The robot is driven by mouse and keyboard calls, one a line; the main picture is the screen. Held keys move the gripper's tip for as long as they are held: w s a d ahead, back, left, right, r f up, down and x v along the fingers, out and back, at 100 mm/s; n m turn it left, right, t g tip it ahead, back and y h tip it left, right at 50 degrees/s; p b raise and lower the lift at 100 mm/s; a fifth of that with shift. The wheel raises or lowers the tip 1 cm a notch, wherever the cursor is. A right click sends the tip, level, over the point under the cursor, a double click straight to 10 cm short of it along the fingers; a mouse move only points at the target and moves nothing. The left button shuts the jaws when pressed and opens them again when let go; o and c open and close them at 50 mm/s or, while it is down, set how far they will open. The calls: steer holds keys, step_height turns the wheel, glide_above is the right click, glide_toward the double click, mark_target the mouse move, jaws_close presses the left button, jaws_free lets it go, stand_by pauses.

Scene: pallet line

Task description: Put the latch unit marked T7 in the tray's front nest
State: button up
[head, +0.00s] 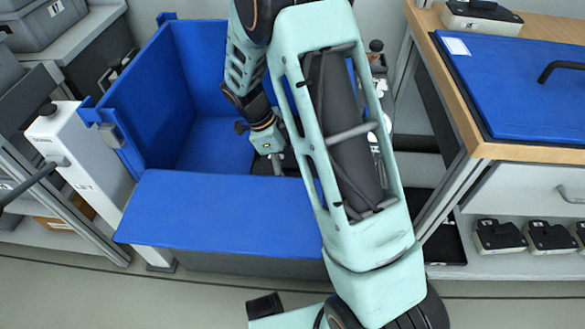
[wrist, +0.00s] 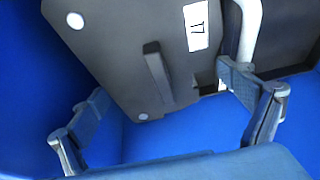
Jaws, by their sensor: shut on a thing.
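The latch unit marked T7 (wrist: 110,50) fills the upper middle of the wrist view. It is a dark grey block with a raised bar, round white spots and a white label reading T7, turned upside down. My gripper (wrist: 160,88) has its two fingers spread to either side of the unit and is shut on it.
The blue box (head: 207,148) is open at the top, with a blue flap (head: 220,215) at its front. A bench with a blue lid (head: 520,80) stands at the right, above several dark units (head: 497,236). A white post (head: 85,150) stands close at the box's left.

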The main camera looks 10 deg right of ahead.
steer(key=shift+f, duration=0.1)
steer(key=o, duration=1.2)
steer(key=p+v, duration=0.3)
steer(key=v, duration=0.9)
steer(key=shift+d, duration=0.15)
